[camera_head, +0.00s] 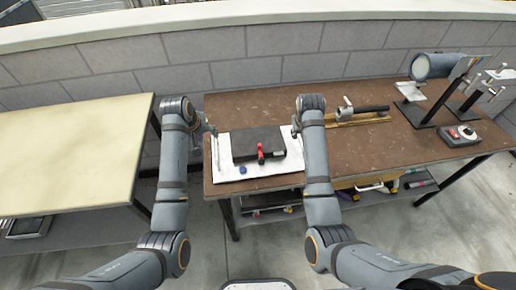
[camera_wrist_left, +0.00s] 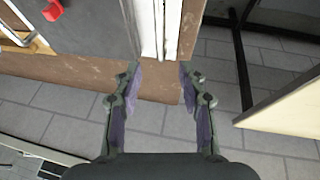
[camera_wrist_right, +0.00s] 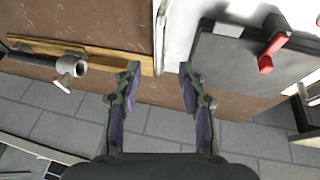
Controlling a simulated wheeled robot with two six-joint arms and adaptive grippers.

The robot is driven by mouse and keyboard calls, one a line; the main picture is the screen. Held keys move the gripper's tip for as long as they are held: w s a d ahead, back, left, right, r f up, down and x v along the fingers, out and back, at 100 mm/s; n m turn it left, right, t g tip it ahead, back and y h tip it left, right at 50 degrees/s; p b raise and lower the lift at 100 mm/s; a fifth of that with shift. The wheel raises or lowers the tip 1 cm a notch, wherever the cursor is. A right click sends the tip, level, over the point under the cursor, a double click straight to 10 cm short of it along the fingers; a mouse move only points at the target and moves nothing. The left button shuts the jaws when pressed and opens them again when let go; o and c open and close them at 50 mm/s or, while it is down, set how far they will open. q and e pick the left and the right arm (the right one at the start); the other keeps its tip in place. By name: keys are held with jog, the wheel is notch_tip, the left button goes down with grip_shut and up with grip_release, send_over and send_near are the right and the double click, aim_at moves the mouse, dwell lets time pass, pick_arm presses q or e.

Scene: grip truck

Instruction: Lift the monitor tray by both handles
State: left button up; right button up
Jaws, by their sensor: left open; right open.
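The white tray (camera_head: 226,170) lies on the brown workbench, bearing a flat dark box (camera_head: 245,143) with a red lever (camera_head: 261,153) and a small blue piece (camera_head: 242,169). My left gripper (camera_head: 210,131) is open at the tray's left edge; in the left wrist view a pale edge strip (camera_wrist_left: 171,28) runs toward the gap between its fingertips (camera_wrist_left: 160,70). My right gripper (camera_head: 297,127) is open at the tray's right edge; its fingertips (camera_wrist_right: 160,70) straddle the line of a thin pale strip (camera_wrist_right: 160,35) beside the tray. Neither gripper visibly holds anything. The handles are hard to make out.
A clamp-like tool on a wooden strip (camera_head: 350,118) lies right of my right gripper. A grey cylinder on a stand (camera_head: 432,66) and a small grey box with a red part (camera_head: 459,136) stand further right. A cream table (camera_head: 70,150) is at the left, across a gap.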

aim_at(215, 142)
pick_arm(q)
jog(key=x, duration=1)
jog(key=shift+w+f, duration=0.15)
jog(key=shift+f, duration=0.15)
pick_arm(e)
jog(key=x, duration=1)
jog(key=shift+w+d+f, duration=0.1)
jog(key=shift+w+f, duration=0.05)
jog(key=shift+f, duration=0.15)
pick_arm(q)
grip_shut()
pick_arm(e)
grip_shut()
pick_arm(q)
jog(key=shift+r, duration=0.1)
pick_arm(e)
jog(key=shift+r, duration=0.1)
